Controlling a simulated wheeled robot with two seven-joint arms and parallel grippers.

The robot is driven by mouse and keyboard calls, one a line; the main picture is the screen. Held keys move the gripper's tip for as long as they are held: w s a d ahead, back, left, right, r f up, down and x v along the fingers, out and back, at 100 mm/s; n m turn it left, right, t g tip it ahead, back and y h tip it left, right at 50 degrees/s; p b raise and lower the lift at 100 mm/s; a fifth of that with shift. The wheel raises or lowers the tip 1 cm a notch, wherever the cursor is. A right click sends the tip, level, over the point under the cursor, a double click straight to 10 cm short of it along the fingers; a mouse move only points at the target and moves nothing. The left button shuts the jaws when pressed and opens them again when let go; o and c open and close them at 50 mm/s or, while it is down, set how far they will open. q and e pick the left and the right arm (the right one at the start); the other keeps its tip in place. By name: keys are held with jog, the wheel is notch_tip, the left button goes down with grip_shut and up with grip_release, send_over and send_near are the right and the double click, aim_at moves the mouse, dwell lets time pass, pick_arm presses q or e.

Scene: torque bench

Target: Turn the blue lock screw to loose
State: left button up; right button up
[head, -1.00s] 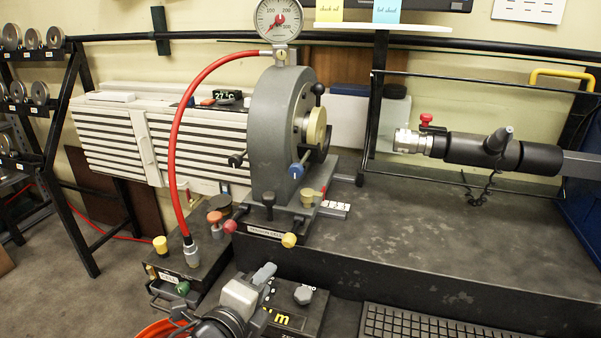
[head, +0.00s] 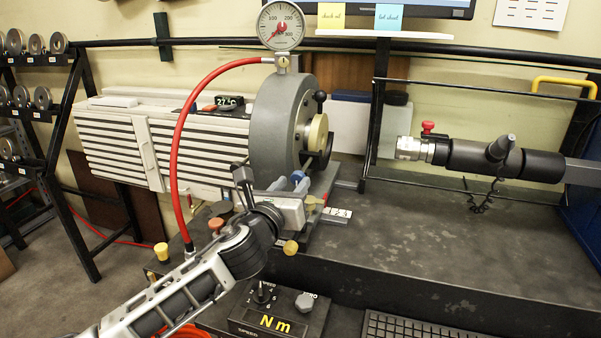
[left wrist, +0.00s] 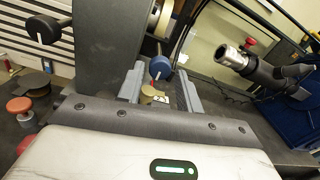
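The blue lock screw (head: 299,177) is on the front of the grey round torque machine (head: 275,125), low and right of centre. It also shows in the left wrist view (left wrist: 160,68), with its dark shaft pointing up. My left gripper (head: 290,184) is in front of it and partly hides it in the head view. In the left wrist view the two grey fingers (left wrist: 158,82) are apart, with the blue head at the gap between their tips. I see no finger closed on it. My right gripper is not in view.
A black-handled lever (head: 242,174) stands left of my left gripper. A red hose (head: 174,150) arcs from the gauge (head: 281,25) down at the left. A yellow knob (head: 290,247) is below my gripper. The bench top (head: 430,240) at right is largely clear.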

aim_at(297, 180)
pick_arm(q)
jog(key=shift+x, duration=2.8)
jog(key=shift+s, duration=0.1)
jog(key=c, duration=0.7)
